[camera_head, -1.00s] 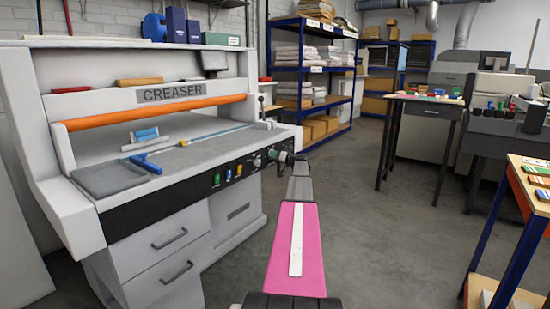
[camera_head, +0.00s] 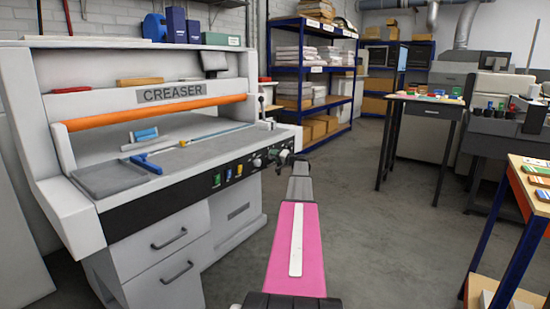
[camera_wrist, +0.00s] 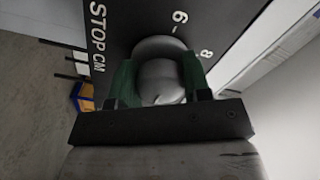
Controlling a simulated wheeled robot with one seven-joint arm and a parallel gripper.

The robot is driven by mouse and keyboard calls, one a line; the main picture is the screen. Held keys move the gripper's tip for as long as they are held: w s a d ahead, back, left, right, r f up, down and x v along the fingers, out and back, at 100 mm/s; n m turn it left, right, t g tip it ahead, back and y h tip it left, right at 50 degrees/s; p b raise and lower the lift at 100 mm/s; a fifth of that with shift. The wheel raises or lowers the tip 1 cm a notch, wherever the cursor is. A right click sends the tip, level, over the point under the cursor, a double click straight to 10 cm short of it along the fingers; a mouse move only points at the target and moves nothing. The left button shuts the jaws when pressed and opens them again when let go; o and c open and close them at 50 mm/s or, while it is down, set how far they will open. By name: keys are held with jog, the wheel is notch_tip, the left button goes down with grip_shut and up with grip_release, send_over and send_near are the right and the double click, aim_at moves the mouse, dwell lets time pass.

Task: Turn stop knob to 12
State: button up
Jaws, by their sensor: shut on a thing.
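The stop knob (camera_wrist: 162,82) is a round grey knob on the creaser's black front panel, in the wrist view. The panel beside it reads "STOP CM" (camera_wrist: 98,38), with the marks 6 and 8 showing to the right. Any other marks, 12 included, are hidden or out of view. My gripper (camera_wrist: 157,76) has its green fingers on both sides of the knob, shut on it. The knob's pointer cannot be made out. In the head view, my gripper (camera_head: 287,160) is at the right end of the creaser's panel and covers the knob.
The creaser (camera_head: 150,205) stands at the left, with coloured switches and other knobs (camera_head: 257,162) along its panel. Blue shelving (camera_head: 318,85) stands behind. A small table (camera_head: 440,102) and a bench (camera_head: 530,170) are at the right. The floor between is clear.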

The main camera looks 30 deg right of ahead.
jog(key=o, duration=0.9)
jog(key=shift+s, duration=0.1)
jog(key=v, duration=1)
jog(key=shift+s+d, duration=0.15)
jog(key=shift+s, duration=0.2)
